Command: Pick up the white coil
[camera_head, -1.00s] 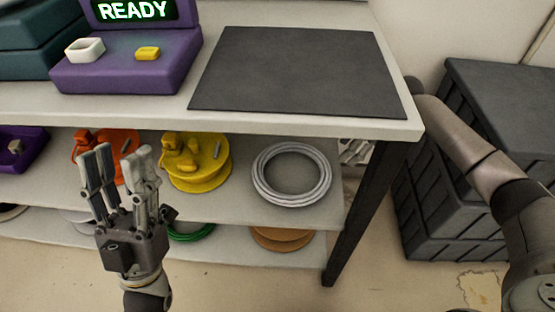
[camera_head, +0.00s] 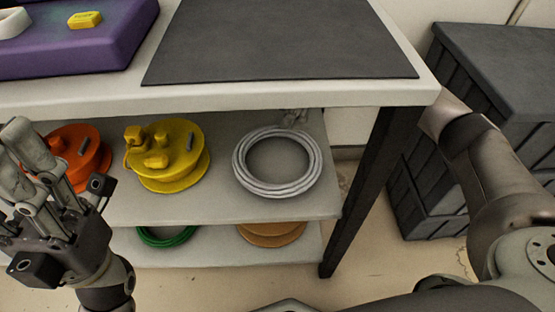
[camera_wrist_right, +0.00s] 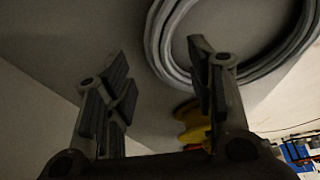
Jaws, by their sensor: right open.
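The white coil (camera_head: 277,189) lies flat on the upper shelf under the table, near its right end. In the right wrist view the coil (camera_wrist_right: 162,45) is large at the top right, close to the fingers. My right gripper (camera_wrist_right: 160,68) is open, with nothing between its fingers. In the head view only a small part of the right gripper (camera_head: 293,117) shows behind the coil; the tabletop hides the rest. I cannot tell whether it touches the coil. My left gripper (camera_head: 40,175) is at the left edge, in front of the shelves, with its fingers apart and empty.
A yellow reel (camera_head: 172,150) and an orange reel (camera_head: 78,155) stand left of the coil. A green coil (camera_head: 168,238) and a brown disc (camera_head: 272,236) are on the lower shelf. A dark table leg (camera_head: 365,185) and dark crates (camera_head: 430,190) are at the right.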

